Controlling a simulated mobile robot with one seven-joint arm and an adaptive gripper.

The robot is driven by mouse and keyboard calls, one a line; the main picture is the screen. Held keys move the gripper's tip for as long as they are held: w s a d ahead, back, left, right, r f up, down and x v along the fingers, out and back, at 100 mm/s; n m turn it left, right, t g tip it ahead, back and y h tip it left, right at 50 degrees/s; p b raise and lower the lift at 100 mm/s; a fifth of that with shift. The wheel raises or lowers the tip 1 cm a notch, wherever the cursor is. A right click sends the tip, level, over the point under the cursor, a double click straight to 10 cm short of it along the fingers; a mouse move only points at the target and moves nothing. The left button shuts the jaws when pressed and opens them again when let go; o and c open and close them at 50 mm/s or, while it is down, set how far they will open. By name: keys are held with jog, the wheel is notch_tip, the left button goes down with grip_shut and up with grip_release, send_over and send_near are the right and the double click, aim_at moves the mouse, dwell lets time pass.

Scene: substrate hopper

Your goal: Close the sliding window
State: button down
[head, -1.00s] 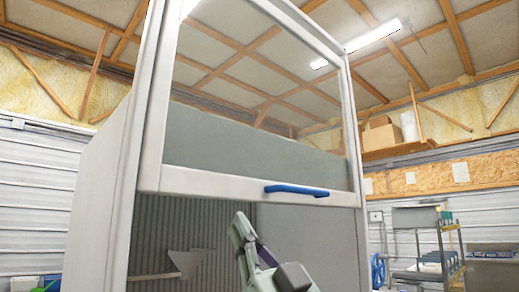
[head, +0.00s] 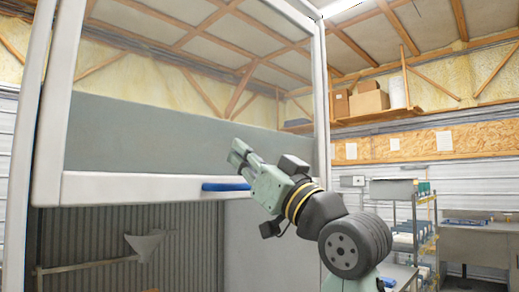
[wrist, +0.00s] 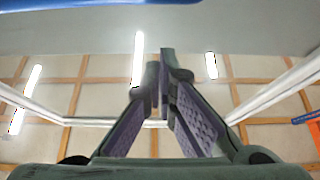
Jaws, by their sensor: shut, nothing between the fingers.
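The sliding window (head: 110,188) is a white-framed glass sash in a tall cabinet. It is raised, and the cabinet is open below its bottom rail. A blue bar handle (head: 225,186) sits on that rail, its right end hidden behind my gripper. My gripper (head: 236,151) is shut and empty, in front of the sash, with its fingertips above the handle's level. I cannot tell whether it touches the sash or handle. In the wrist view the fingertips (wrist: 160,70) are together. A blue strip (wrist: 90,3) at the top edge may be the handle.
Inside the cabinet are a corrugated grey back wall (head: 100,238) and a small scoop-like plate on a rod (head: 145,246). Shelving (head: 415,225) and a bench (head: 485,228) stand at the right. Boxes (head: 369,103) sit on a high shelf.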

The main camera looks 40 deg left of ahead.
jog(key=f, duration=0.3)
jog(key=shift+w+a+f+p, duration=0.15)
jog(key=shift+a+f+p, duration=0.05)
jog(key=shift+p, duration=0.1)
jog(key=shift+f, duration=0.1)
notch_tip(320, 180, down, 53)
jog(key=b, duration=3.7)
jog(key=shift+r, duration=0.2)
